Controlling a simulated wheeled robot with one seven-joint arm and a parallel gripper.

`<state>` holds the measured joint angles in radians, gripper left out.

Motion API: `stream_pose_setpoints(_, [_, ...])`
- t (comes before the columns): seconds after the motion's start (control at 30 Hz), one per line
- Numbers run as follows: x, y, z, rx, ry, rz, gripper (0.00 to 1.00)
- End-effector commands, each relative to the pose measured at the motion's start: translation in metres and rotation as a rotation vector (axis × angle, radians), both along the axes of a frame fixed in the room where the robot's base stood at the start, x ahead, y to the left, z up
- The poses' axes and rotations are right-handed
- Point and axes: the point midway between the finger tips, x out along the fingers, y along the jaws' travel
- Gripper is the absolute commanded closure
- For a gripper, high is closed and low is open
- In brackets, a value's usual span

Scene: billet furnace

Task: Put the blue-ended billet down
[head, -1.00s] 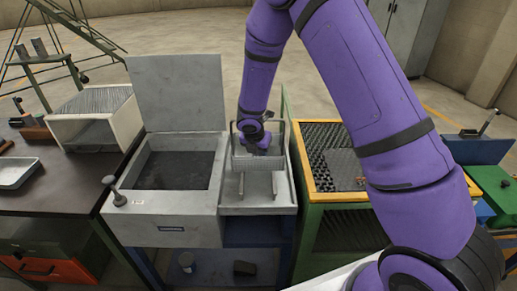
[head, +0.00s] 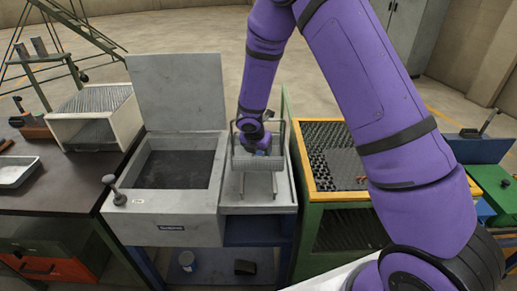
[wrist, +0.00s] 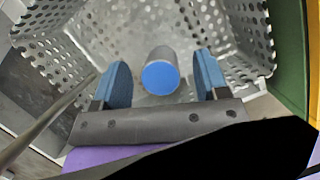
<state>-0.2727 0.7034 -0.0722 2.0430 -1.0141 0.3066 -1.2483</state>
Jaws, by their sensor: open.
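The billet (wrist: 160,77) is a short grey cylinder with a blue end face. In the wrist view it is in the perforated metal basket (wrist: 90,27), its blue end turned toward the camera. My gripper (wrist: 163,72) is open, with a blue finger on each side of the billet and a visible gap on both sides. In the head view my gripper (head: 256,149) reaches down into the wire-handled basket (head: 246,165), which is on the grey tray bench. The billet cannot be made out there. The billet's far end is hidden in the wrist view.
Left of the basket is a grey open-lidded box (head: 160,232) with a dark interior. Right of it is a green stand (head: 345,197) with a yellow-edged top and black studded surface. A dark table (head: 52,198) holds a white rack (head: 95,122) and a small tray.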

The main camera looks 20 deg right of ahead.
Motion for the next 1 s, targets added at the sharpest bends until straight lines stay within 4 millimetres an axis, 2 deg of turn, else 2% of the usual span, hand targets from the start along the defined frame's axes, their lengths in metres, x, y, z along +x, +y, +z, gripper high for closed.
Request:
stream_pose_setpoints(0.3, [-0.014, 0.014, 0.061, 0.000, -0.012, 0.003, 0.33])
stream_pose_setpoints(0.5, [-0.024, 0.023, 0.093, -0.001, -0.012, 0.002, 0.33])
stream_pose_setpoints(0.63, [-0.028, 0.026, 0.106, -0.002, -0.011, 0.001, 0.33])
stream_pose_setpoints(0.93, [-0.031, 0.027, 0.115, -0.003, -0.013, -0.006, 0.33])
stream_pose_setpoints(1.0, [-0.033, 0.024, 0.124, 0.006, -0.027, -0.039, 0.33])
